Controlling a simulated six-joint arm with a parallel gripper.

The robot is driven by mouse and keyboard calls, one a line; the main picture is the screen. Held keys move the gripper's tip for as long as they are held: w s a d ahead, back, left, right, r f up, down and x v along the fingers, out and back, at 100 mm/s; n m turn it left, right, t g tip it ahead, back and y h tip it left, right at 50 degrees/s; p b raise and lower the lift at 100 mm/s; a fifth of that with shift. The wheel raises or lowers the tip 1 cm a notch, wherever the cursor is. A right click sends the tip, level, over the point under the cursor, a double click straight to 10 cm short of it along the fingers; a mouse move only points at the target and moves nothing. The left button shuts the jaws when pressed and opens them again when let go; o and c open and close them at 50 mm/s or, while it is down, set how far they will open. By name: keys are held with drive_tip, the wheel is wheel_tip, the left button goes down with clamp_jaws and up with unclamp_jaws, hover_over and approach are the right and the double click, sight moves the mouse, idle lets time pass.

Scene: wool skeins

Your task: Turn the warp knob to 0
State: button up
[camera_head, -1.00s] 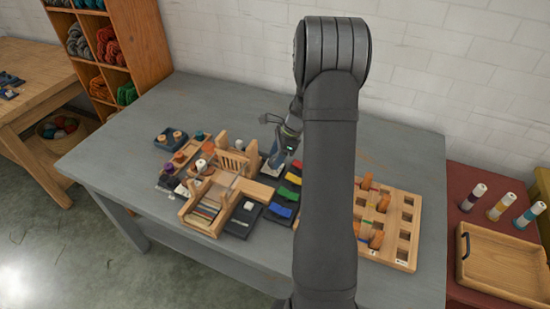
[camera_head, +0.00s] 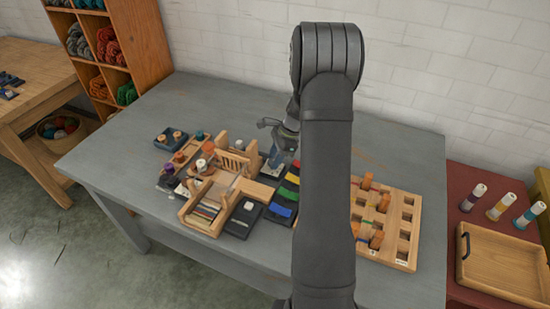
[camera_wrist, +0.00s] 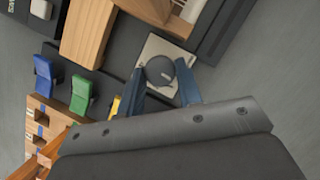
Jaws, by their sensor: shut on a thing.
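In the wrist view, a dark round knob (camera_wrist: 160,70) sits on a pale square plate (camera_wrist: 156,47). My gripper (camera_wrist: 168,76) has its two blue fingers shut on the knob, one on each side of it. I take this to be the warp knob; no name or number for it is readable. In the head view, my gripper (camera_head: 275,157) is down behind the wooden loom, and the knob cannot be made out there.
The wooden loom (camera_head: 228,160) stands left of my gripper. Blue, green and other coloured pieces (camera_head: 281,210) lie in front of it. A wooden board with holes and orange pegs (camera_head: 405,205) lies to the right. The grey table's back left (camera_head: 200,95) is clear.

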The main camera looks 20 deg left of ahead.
drive_tip(key=shift+n+g, duration=0.3)
drive_tip(key=shift+n, duration=0.2)
drive_tip(key=o, duration=1)
drive_tip(key=shift+c, duration=0.2)
drive_tip(key=shift+w, duration=0.1)
drive_tip(key=v, duration=1.7)
drive_tip(key=shift+r, duration=0.35)
drive_tip(key=shift+a, duration=0.15)
drive_tip(key=x, duration=1.7)
drive_tip(key=shift+f, duration=0.4)
